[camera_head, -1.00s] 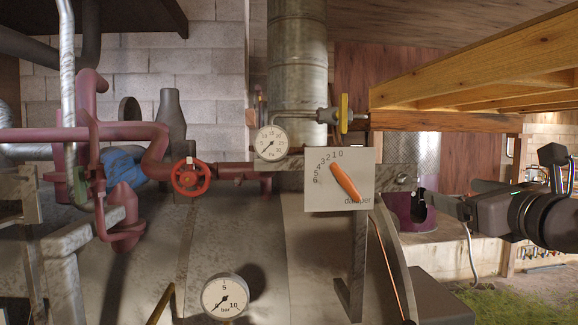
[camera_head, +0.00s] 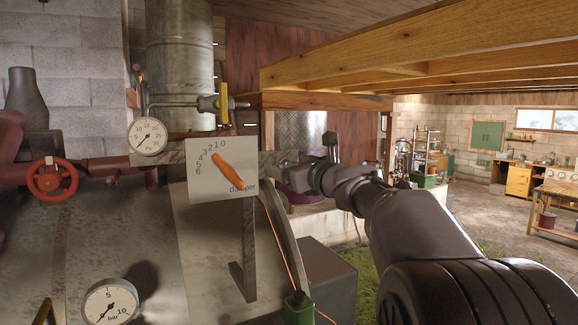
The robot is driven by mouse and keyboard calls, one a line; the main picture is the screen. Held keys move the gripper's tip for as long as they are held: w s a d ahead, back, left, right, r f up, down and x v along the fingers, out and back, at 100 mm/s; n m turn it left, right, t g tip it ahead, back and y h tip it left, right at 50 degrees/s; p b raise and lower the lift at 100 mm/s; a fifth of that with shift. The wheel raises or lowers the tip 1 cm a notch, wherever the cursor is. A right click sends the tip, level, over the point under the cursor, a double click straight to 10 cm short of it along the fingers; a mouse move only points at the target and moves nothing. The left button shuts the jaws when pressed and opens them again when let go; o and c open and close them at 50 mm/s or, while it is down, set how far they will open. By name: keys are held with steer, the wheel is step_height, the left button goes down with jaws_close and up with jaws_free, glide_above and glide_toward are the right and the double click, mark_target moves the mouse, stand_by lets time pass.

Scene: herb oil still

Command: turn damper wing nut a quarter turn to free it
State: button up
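The damper's white scale plate (camera_head: 208,190) stands upright left of centre, with numbers 0 to 6 and an orange pointer (camera_head: 228,170) slanting from upper left to lower right. A grey metal bar (camera_head: 278,158) runs right from behind the plate. My gripper (camera_head: 303,180) is at the right end of this bar, reaching in from the right. The wing nut cannot be made out; the gripper end covers that part of the bar. The fingers are small and dark here, so I cannot tell whether they are open or touching anything.
A red handwheel (camera_head: 55,179) and a round gauge (camera_head: 147,136) are to the left. A yellow-handled valve (camera_head: 224,102) is above the plate. A bar gauge (camera_head: 110,302) is low in front. Wooden beams (camera_head: 400,62) run overhead at right. Open floor lies at far right.

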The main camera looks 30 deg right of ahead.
steer(key=c, duration=1.1)
steer(key=shift+c, duration=0.2)
steer(key=shift+n+b, duration=0.3)
steer(key=shift+b, duration=0.05)
steer(key=n+b, duration=1.1)
steer(key=n, duration=0.6)
steer(key=shift+f+n+b, duration=0.1)
steer(key=shift+n+b, duration=0.2)
